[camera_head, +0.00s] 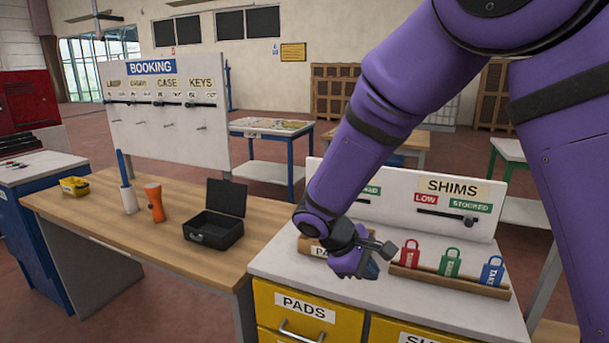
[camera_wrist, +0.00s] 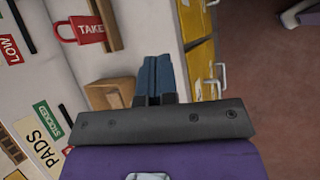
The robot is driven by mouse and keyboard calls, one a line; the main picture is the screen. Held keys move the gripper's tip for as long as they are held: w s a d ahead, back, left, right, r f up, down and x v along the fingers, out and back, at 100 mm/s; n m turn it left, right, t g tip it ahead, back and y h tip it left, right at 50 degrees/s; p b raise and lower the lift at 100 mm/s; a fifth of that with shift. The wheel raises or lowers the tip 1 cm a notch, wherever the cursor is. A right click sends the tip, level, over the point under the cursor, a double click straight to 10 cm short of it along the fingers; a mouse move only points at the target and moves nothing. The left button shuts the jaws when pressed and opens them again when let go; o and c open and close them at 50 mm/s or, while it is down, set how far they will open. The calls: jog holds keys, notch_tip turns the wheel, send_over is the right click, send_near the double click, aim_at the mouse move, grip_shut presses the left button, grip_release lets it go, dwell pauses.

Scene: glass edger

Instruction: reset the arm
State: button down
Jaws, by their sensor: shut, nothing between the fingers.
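My purple arm reaches down from the upper right in the head view. My gripper (camera_head: 368,268) hangs over the white top of the yellow drawer cabinet (camera_head: 285,268), in front of the small wooden PADS box (camera_head: 312,247) and left of the tag rack. In the wrist view the blue fingers of my gripper (camera_wrist: 151,62) are together with nothing between them. That view also shows the red tag (camera_wrist: 78,30), the wooden box (camera_wrist: 105,94) and the yellow drawers (camera_wrist: 200,68).
The wooden rack (camera_head: 450,283) holds red, green and blue tags, close right of my gripper. The SHIMS board (camera_head: 450,205) stands behind. On the wooden bench (camera_head: 100,215) are an open black case (camera_head: 213,230), an orange torch (camera_head: 154,202) and a yellow tray (camera_head: 74,186).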

jog(key=s+d+r+m+y, duration=0.3)
jog(key=s+d+r, duration=0.1)
jog(key=d+r, duration=0.25)
jog(key=s+d+r+m+y, duration=0.2)
jog(key=s+d+r+m, duration=0.1)
jog(key=s+d+r, duration=0.4)
jog(key=s+d+r+m+t+y, duration=0.2)
jog(key=s+r, duration=0.5)
jog(key=s, duration=0.4)
jog(key=shift+d+r+m+t+y, duration=0.25)
jog(key=shift+d+m+t, duration=0.75)
jog(key=shift+m, duration=0.6)
jog(key=shift+a, duration=0.1)
